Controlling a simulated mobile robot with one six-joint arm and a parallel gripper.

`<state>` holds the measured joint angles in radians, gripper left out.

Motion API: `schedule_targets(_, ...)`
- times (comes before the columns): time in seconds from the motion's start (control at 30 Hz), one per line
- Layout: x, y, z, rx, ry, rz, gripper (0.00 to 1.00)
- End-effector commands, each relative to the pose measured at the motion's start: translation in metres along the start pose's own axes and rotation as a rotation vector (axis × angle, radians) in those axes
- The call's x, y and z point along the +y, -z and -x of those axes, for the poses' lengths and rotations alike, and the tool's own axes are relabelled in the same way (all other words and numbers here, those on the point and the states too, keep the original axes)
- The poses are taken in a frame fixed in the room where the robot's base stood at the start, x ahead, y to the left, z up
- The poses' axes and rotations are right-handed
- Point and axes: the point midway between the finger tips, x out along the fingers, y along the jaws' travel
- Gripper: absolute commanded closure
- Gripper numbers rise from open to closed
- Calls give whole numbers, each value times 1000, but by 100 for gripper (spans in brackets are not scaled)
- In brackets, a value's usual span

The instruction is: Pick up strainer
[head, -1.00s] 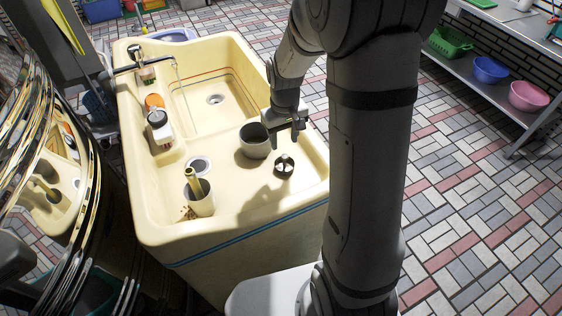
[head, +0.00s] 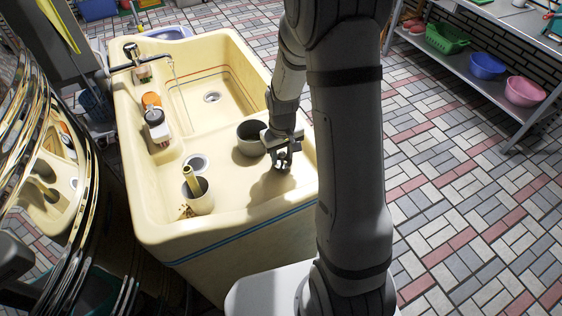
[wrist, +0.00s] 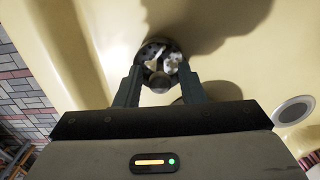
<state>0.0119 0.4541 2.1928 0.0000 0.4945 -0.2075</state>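The strainer is a small round dark piece with a pale, shiny middle and a knob. It shows in the wrist view (wrist: 160,57), on the floor of the cream sink (head: 235,205), just beyond and between my fingertips. My gripper (head: 283,164) points down over it in the head view and hides most or all of it. In the wrist view the two fingers of my gripper (wrist: 160,75) are apart, one on each side of the strainer's near edge and knob. I cannot tell whether they touch it.
A grey cup (head: 248,140) stands close to the left of my gripper. A soap bottle (head: 157,127) and running tap (head: 140,62) line the left ledge.

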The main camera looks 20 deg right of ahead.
Motion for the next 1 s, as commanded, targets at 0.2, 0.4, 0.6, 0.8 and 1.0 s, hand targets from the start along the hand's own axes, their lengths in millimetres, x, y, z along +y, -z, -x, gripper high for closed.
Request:
schedule_targets(0.2,0,0,0,0,0,1,82)
schedule_targets(0.4,0,0,0,0,0,1,99)
schedule_targets(0.6,0,0,0,0,0,1,100)
schedule_targets(0.8,-1,0,3,1,0,1,100)
schedule_targets(1.0,-1,1,31,6,-1,2,100)
